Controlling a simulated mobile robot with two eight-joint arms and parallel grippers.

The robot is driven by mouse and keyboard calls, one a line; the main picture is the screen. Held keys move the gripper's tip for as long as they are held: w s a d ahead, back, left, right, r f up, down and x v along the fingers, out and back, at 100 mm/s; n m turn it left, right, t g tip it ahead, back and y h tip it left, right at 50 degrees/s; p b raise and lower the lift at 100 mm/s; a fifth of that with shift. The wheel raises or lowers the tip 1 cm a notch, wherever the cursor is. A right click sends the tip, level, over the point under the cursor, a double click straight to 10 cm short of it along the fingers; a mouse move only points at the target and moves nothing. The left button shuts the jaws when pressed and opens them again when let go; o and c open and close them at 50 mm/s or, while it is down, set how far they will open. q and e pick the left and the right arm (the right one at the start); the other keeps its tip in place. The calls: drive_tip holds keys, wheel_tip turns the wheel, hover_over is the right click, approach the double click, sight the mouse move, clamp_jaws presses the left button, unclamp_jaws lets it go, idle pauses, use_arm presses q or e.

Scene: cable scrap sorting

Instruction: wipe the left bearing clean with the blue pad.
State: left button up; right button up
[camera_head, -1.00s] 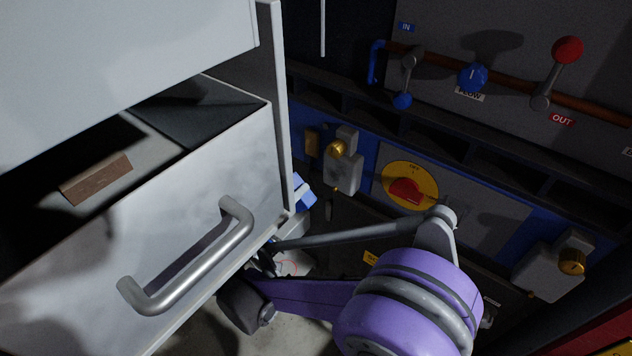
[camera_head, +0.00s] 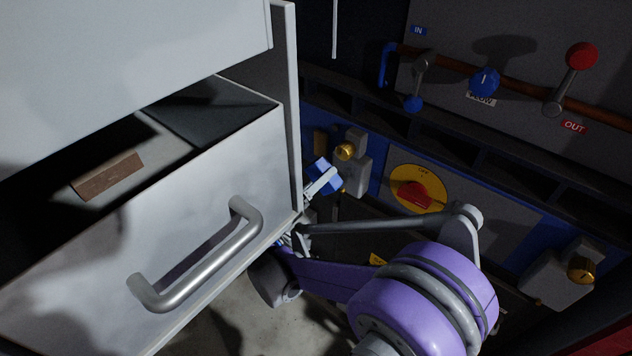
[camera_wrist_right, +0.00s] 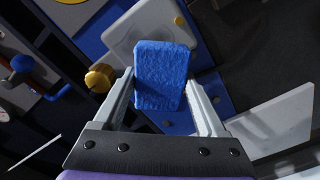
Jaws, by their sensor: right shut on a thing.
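The left bearing (camera_head: 358,165) is a grey block with a brass cap (camera_head: 345,151), mounted on the blue rail behind the drawer's right edge. The blue pad (camera_head: 316,169) is just left of and in front of it, overlapping its lower left in the head view. My right gripper (camera_head: 322,182) is shut on the pad. In the wrist view the pad (camera_wrist_right: 163,70) sits between both fingers, in front of a pale grey housing (camera_wrist_right: 140,28), with a brass cap (camera_wrist_right: 99,77) to its left. I cannot tell whether the pad touches the bearing. My left gripper is not in view.
An open white drawer (camera_head: 215,170) with a metal handle (camera_head: 200,262) fills the left, close beside my right forearm. A yellow disc with a red switch (camera_head: 416,194) is right of the bearing. Another capped bearing (camera_head: 548,275) is farther right. Levers stand above.

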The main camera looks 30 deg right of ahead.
sight(332, 188)
drive_tip(key=shift+x, duration=1.05)
idle(0.4)
drive_tip(key=shift+s, duration=0.15)
drive_tip(key=shift+s+d, duration=0.3)
drive_tip(key=shift+s, duration=0.55)
drive_tip(key=shift+s+d, duration=0.3)
drive_tip(key=shift+s, duration=0.55)
drive_tip(key=shift+s+d, duration=0.4)
drive_tip(key=shift+s, duration=0.45)
drive_tip(key=shift+s+d, duration=0.4)
drive_tip(key=shift+s, duration=0.4)
drive_tip(key=shift+w+a, duration=0.5)
drive_tip(key=shift+w, duration=0.7)
drive_tip(key=shift+w+a, duration=0.5)
drive_tip(key=shift+w, duration=0.65)
drive_tip(key=shift+w+a, duration=0.45)
drive_tip(key=shift+w, duration=0.75)
drive_tip(key=shift+s, duration=0.1)
drive_tip(key=v, duration=0.6)
drive_tip(key=shift+a, duration=0.15)
